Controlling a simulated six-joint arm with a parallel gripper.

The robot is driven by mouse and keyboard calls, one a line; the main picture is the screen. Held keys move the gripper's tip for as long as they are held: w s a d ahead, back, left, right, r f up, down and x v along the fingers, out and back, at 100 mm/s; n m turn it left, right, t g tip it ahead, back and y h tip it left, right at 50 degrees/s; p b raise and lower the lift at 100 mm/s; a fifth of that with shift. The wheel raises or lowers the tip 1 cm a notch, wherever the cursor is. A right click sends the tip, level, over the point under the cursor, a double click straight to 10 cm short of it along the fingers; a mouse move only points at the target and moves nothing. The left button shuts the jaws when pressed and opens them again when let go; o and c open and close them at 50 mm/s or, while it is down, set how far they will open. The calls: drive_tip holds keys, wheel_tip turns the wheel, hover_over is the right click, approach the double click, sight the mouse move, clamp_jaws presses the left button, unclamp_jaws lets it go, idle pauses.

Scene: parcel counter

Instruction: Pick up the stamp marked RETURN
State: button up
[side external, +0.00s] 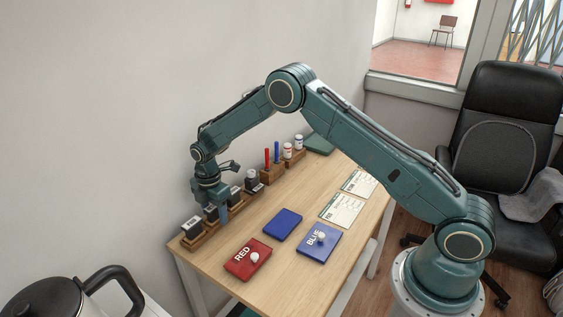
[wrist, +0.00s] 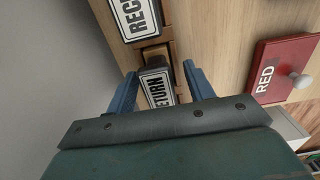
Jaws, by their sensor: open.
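The stamp marked RETURN (wrist: 158,87) shows in the wrist view as a dark block with a white label; the first letter is covered. My gripper (wrist: 159,70) is open, with one blue finger on each side of this stamp. I cannot tell whether the fingers touch it. In the side external view my gripper (side external: 217,214) is low over the stamp row, and hides part of it. The labels there are too small to read surely.
A stamp marked REC... (wrist: 136,16) stands close beyond my fingers. The stamps sit in a wooden rack (side external: 205,239) along the wall. A red pad box (side external: 247,261), a blue one (side external: 319,243) and a plain blue pad (side external: 283,224) lie on the counter.

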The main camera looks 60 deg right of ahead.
sight(213, 206)
drive_tip(key=shift+c, duration=0.2)
drive_tip(key=c, duration=1)
drive_tip(key=shift+r, duration=0.1)
drive_tip(key=shift+c, duration=0.2)
wheel_tip(213, 206, up, 20)
